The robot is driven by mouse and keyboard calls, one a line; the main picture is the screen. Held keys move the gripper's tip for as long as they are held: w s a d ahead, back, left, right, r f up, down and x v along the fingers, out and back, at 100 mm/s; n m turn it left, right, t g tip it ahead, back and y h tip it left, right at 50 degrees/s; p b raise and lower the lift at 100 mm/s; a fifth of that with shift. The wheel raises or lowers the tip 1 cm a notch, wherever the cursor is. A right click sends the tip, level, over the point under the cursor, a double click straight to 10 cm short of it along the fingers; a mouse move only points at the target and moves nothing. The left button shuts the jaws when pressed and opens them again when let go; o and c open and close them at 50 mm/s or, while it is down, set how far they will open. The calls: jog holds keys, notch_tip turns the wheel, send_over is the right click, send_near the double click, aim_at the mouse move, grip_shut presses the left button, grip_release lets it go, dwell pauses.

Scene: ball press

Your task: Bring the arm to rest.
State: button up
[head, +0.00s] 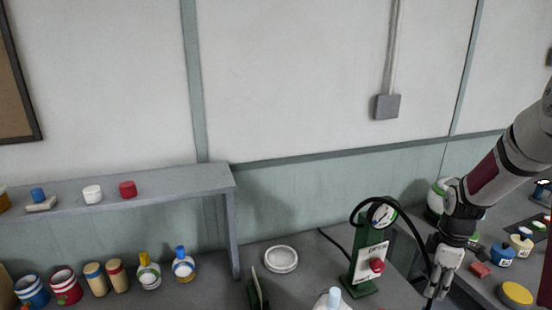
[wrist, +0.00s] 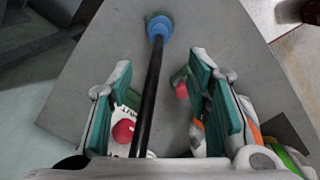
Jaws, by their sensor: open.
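My gripper (head: 437,285) is at the lower right of the head view, right of a green press-like stand with a round gauge (head: 383,214) and a red knob (head: 377,265). In the wrist view my gripper (wrist: 160,62) is open, its two teal-padded fingers wide apart.
A grey shelf (head: 150,185) with small items stands at the left, several jars and bottles below it. A white round dish (head: 281,259) lies left of the stand. Blue (head: 502,254) and yellow (head: 516,294) pieces crowd the bench right of my gripper.

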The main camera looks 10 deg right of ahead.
jog(key=s+a+r+m+t+h, duration=0.1)
jog(key=s+a+r+m, duration=0.15)
jog(key=a+r, duration=0.65)
jog(key=s+a+r+m+t+h, duration=0.1)
jog(key=a+r+m, duration=0.2)
jog(key=a+r, duration=0.55)
jog(key=s+a+r+m+t+y, duration=0.1)
jog(key=s+a+r+m, duration=0.1)
jog(key=s+a+r, duration=0.2)
jog(key=s+a+r+m+t+y, duration=0.1)
jog(key=s+a+r, duration=0.4)
jog(key=s, duration=0.5)
jog(key=shift+a+r+m+t+b, duration=0.15)
jog(key=shift+a+m+t+b, duration=0.3)
jog(key=shift+m+t, duration=0.55)
jog(key=shift+a, duration=0.1)
